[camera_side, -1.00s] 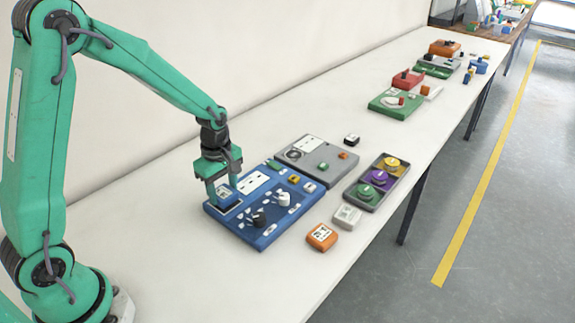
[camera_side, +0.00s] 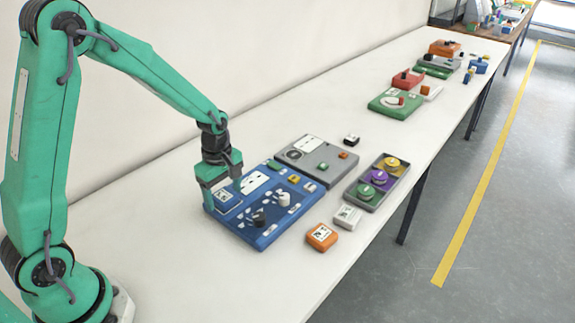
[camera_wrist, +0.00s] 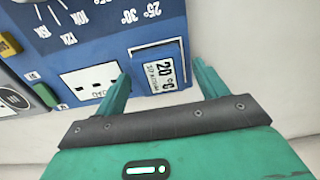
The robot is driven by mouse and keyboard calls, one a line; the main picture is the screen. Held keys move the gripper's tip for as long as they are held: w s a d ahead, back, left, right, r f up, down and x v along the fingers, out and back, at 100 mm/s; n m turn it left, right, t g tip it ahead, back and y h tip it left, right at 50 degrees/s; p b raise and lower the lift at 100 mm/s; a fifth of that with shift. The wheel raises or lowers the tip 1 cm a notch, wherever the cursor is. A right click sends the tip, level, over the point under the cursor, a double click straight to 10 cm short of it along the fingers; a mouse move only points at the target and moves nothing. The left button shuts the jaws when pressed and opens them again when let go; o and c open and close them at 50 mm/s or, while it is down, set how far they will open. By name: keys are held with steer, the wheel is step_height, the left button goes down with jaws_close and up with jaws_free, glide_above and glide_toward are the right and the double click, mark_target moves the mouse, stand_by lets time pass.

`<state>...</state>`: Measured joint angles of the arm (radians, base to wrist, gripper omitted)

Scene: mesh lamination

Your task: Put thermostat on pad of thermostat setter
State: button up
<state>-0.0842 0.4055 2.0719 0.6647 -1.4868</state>
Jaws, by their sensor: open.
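The thermostat (camera_side: 224,197) is a small blue block with a white label. It sits at the upper left corner of the blue thermostat setter (camera_side: 229,232), within the pad area. In the wrist view, the thermostat (camera_wrist: 165,68) shows "20°C" and lies flat beside the printed dial numbers. My gripper (camera_side: 222,202) is open, with one finger on each side of the thermostat and a gap at each side in the wrist view. The pad under the thermostat is mostly hidden.
A grey panel (camera_side: 317,170) lies behind the setter. A dark tray (camera_side: 363,200) with coloured round pieces, an orange block (camera_side: 321,237) and a white block (camera_side: 347,217) lie to the right. The bench is clear in front of the setter.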

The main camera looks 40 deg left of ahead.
mark_target(224, 195)
steer(key=shift+r, duration=0.15)
step_height(224, 195, up, 12)
stand_by(0.6)
stand_by(0.5)
steer(key=s+d+r+m+t, duration=0.1)
steer(key=s+r+m, duration=0.3)
steer(key=s+m, duration=0.4)
steer(key=s+d+r+m+t, duration=0.2)
steer(key=s+r+m+t, duration=0.2)
steer(key=s+m, duration=0.4)
steer(key=shift+s+d+r+m+t, duration=0.15)
steer(key=shift+s+r+m+t, duration=0.2)
steer(key=shift+m, duration=0.65)
